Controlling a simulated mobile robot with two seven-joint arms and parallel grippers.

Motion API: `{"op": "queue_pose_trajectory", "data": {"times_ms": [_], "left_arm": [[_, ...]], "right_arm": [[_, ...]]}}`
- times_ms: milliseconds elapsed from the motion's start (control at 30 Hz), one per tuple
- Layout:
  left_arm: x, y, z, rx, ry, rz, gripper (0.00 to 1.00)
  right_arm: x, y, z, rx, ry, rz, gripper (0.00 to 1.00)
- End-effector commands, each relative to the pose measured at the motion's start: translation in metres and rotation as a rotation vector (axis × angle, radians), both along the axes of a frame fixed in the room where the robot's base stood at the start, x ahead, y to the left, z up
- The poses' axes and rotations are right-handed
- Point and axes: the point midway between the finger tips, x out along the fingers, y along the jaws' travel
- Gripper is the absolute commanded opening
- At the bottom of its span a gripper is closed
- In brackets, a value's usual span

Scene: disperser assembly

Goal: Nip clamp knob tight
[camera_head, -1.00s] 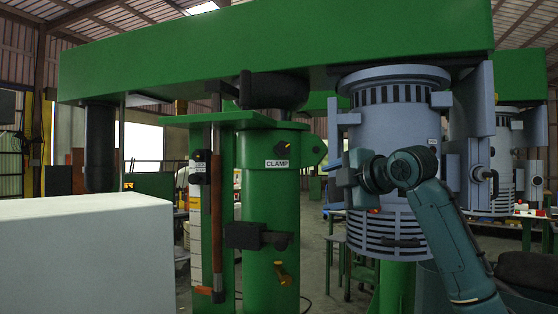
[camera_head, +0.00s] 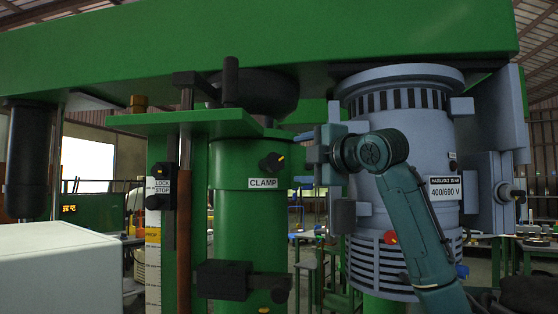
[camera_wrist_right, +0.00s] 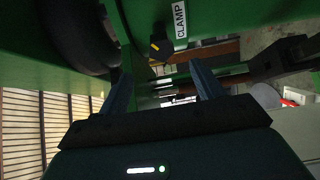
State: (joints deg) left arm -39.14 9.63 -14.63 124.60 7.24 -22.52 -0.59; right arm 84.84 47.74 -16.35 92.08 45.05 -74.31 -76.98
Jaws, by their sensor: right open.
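My left gripper is in neither view.
The green beam (camera_head: 270,40) spans overhead. A black round part (camera_head: 258,92) hangs beneath it, above the knob; a black lever (camera_head: 230,80) stands beside it. The grey motor (camera_head: 400,100) is at right. A black block (camera_head: 222,280) sits lower on the column. A white box (camera_head: 60,275) fills the lower left.

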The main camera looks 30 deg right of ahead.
Motion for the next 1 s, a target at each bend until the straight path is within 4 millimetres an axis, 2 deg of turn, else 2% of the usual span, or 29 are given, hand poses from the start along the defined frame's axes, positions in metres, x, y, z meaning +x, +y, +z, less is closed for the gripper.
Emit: {"op": "queue_pose_trajectory", "data": {"times_ms": [33,200,400,600,833,1000], "left_arm": [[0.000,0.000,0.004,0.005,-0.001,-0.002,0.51],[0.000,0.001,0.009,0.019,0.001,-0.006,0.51],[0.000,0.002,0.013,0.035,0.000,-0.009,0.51],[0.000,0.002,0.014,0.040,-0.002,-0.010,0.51],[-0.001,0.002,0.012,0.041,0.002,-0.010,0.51],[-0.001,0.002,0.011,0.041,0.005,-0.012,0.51]], "right_arm": [[0.013,0.001,0.001,0.002,0.005,0.003,0.66],[0.048,0.001,0.002,0.003,0.004,0.002,0.66],[0.077,0.001,0.001,0.001,0.003,0.002,0.66],[0.088,0.000,0.000,-0.001,0.002,-0.001,0.66],[0.088,0.000,0.000,-0.001,0.001,-0.001,0.66],[0.088,0.000,0.000,-0.001,0.001,0.000,0.54]]}}
